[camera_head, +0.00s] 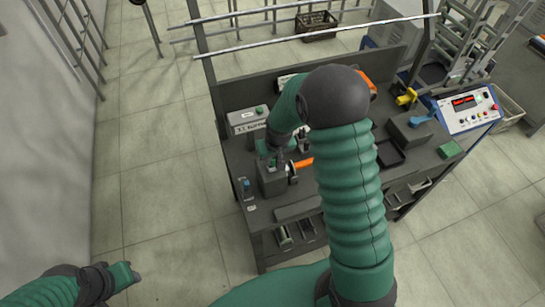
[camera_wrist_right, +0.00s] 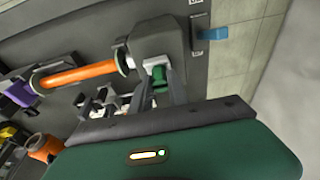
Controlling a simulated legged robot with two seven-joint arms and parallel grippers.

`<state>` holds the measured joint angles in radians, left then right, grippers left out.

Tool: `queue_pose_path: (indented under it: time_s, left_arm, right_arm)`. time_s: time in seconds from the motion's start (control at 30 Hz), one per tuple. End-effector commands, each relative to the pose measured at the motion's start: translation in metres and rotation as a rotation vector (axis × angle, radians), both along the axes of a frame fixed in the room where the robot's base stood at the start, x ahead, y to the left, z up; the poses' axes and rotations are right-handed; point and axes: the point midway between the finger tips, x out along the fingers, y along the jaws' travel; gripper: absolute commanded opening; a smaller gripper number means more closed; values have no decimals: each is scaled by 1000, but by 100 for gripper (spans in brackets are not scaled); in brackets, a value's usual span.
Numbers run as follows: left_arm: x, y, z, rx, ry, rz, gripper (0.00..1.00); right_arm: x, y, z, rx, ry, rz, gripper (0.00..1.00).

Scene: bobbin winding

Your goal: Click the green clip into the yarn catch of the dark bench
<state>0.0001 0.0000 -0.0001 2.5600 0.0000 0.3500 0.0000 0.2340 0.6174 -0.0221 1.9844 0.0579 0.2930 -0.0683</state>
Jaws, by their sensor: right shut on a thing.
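The dark bench (camera_head: 232,158) stands ahead of me. My right gripper (camera_head: 273,159) is over a dark block (camera_head: 270,182) at the bench's near left part. In the right wrist view my right gripper (camera_wrist_right: 163,90) is shut on the green clip (camera_wrist_right: 160,76). The clip is at a pale-edged opening in the dark block (camera_wrist_right: 158,40); I cannot tell whether it is seated or only touching there. I cannot pick out the yarn catch with certainty. My left gripper (camera_head: 130,275) is off the bench at the lower left, too small to tell its jaws.
An orange rod (camera_wrist_right: 75,75) sticks out beside the block. A blue piece (camera_wrist_right: 213,34) lies at the bench edge. A control box with a red display (camera_head: 468,108) and a green block (camera_head: 450,149) are at the right. My right arm hides the bench's middle.

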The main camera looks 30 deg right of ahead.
Motion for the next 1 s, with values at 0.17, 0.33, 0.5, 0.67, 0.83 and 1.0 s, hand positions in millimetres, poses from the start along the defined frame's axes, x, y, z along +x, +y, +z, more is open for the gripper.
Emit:
queue_pose_path:
  time_s: [0.17, 0.33, 0.5, 0.67, 0.83, 1.0]
  left_arm:
    - [0, 0, -1, 0, 0, 0, 36]
    - [0, 0, -1, 0, 0, 0, 36]
    - [0, 0, -1, 0, 0, 0, 36]
    - [0, 0, -1, 0, 0, 0, 36]
    - [0, 0, -2, 0, 0, 0, 36]
    - [0, 0, -5, 0, 0, 0, 36]
  right_arm:
    - [0, 0, -2, 0, 0, 0, 0]
    - [0, 0, -2, 0, -1, 0, 28]
    - [0, 0, -2, 0, -1, 0, 46]
    - [0, 0, -2, 0, -1, 0, 46]
    - [0, 0, 3, 0, -2, 0, 46]
    - [-7, 2, 35, -1, -7, -1, 46]
